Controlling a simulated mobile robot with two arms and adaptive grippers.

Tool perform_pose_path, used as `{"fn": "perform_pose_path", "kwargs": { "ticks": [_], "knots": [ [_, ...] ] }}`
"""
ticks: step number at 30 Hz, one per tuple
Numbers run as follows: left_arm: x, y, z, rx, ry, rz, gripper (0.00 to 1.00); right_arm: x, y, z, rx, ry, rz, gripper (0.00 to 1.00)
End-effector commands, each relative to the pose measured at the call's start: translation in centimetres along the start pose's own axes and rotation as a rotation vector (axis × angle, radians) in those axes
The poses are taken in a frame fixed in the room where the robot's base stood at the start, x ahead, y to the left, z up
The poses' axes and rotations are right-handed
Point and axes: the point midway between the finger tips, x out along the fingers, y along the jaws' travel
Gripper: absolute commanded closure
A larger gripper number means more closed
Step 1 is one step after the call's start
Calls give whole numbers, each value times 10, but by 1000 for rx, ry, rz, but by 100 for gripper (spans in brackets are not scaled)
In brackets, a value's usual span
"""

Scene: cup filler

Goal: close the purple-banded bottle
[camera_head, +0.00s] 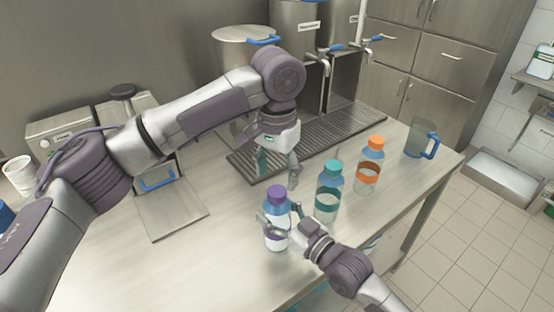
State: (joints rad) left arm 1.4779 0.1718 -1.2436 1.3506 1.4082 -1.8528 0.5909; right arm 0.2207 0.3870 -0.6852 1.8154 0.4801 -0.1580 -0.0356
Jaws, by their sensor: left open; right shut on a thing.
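The purple-banded bottle (276,239) stands upright near the front of the counter. A purple cap (276,191) sits on its top; whether it is screwed tight cannot be seen. My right gripper (276,225) is shut around the bottle's body from the right and hides part of its band. My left gripper (278,171) points down with its fingers apart. It is empty and just above or behind the purple cap in this view.
A teal-banded bottle (328,204) and an orange-banded bottle (368,176) stand to the right. A blue-handled jug (420,138) is farther right. Behind are a drip grate (340,132) and steel dispensers. The front-left counter (190,265) is clear.

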Motion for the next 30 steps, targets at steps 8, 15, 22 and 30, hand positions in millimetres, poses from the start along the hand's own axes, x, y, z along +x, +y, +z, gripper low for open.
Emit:
{"fn": "perform_pose_path", "kwargs": {
  "ticks": [8, 15, 22, 30],
  "knots": [
    [37, 0, 0, -1, -1, 0, 36, 0, 0, 0, 1, -1, 0, 100],
    [44, 0, 0, 0, 0, 0, 36, 0, 0, 0, 1, -1, 0, 100],
    [44, 0, 0, 0, 0, 0, 45, 0, 0, 0, 1, -1, 0, 100],
    [44, 0, 0, 0, 0, 0, 90, 0, 0, 0, 0, -1, 0, 100]
  ]
}}
